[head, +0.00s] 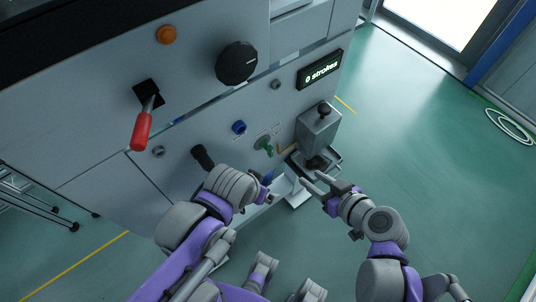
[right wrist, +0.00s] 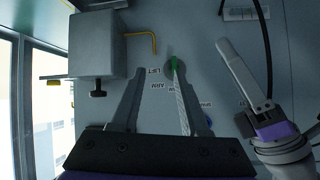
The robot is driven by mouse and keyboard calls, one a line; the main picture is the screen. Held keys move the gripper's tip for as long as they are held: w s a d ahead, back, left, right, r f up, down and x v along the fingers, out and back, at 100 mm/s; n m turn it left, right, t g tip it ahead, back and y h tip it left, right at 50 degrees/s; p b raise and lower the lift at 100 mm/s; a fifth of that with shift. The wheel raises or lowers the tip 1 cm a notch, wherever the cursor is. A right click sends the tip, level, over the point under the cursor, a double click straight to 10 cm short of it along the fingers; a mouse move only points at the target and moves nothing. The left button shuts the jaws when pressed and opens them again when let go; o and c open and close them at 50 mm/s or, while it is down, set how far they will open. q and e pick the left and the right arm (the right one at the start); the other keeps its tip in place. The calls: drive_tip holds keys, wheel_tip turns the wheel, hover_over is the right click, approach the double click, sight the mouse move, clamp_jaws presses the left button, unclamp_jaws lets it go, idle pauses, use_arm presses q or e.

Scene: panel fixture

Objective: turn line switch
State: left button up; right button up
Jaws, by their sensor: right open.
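No label reading "line" can be made out, so I cannot tell which control is the line switch. A green switch (head: 264,144) sits low on the grey panel. It also shows in the right wrist view (right wrist: 173,62), with LIFT and ARM lettering near it. A large black round knob (head: 237,62) is higher on the panel. My right gripper (head: 318,180) is open and empty in front of the panel, below the green switch. In the right wrist view its fingers (right wrist: 157,72) point toward the switch. My left gripper (head: 265,187) is near the panel's lower part; its jaws are unclear.
A red-handled lever (head: 142,128), an orange button (head: 166,35) and a blue button (head: 239,127) are on the panel. A grey box-shaped unit (head: 317,128) juts out beside the green switch. A display (head: 320,70) reads "0 strokes". Green floor (head: 420,130) is open at right.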

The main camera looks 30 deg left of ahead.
sight(272, 151)
drive_tip(key=w+a+f+n+y, duration=0.1)
drive_tip(key=a, duration=0.4)
drive_tip(key=w+a+f+y+b, duration=0.1)
drive_tip(key=w+a, duration=0.1)
drive_tip(key=a, duration=0.3)
drive_tip(key=w+a+f+n+b, duration=0.1)
drive_tip(key=a+f, duration=0.1)
drive_tip(key=a, duration=0.3)
drive_tip(key=shift+w+a+n+y, duration=0.1)
drive_tip(key=shift+w+n+y, duration=0.2)
drive_tip(key=shift+w+y, duration=0.1)
drive_tip(key=shift+s, duration=0.1)
drive_tip(key=shift+c, duration=0.3)
clamp_jaws()
